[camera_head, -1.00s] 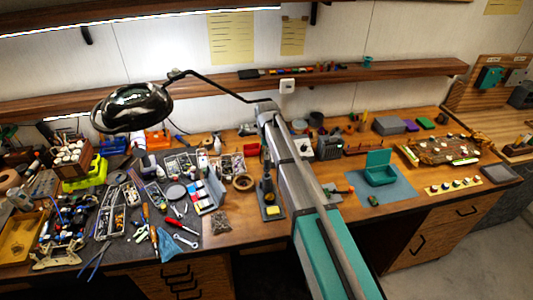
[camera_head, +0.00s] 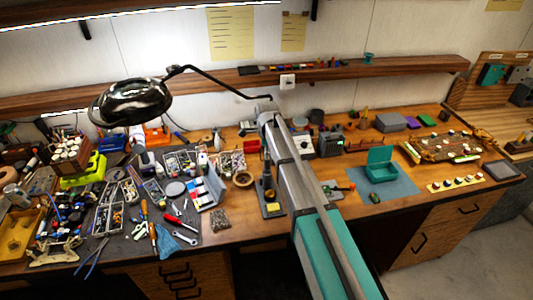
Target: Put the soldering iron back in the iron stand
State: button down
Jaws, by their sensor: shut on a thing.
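The iron stand (camera_head: 273,210) is on the bench just left of my arm, with a yellow sponge on its base. A dark upright shape (camera_head: 267,183) with a bit of orange rises over the stand. It is too small and dark to tell whether this is the stand's holder, the soldering iron or both. My arm crosses the middle of the view from the bottom and ends in a joint high above the bench. My gripper cannot be made out; it may be hidden behind the arm. I cannot clearly identify the soldering iron.
A black lamp (camera_head: 133,104) hangs over the left bench. Tools, part trays and pliers (camera_head: 92,258) crowd the dark mat there. A tape roll (camera_head: 243,179) lies near the stand. An open teal box (camera_head: 381,171) sits on a blue mat right of my arm. Bare wood shows around the stand.

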jog(key=shift+f+b, duration=0.55)
jog(key=shift+f, duration=0.05)
jog(key=shift+c, duration=2)
grip_release()
jog(key=o, duration=0.4)
jog(key=shift+r, duration=0.15)
jog(key=shift+r+p, duration=4.4)
jog(key=shift+p, duration=0.15)
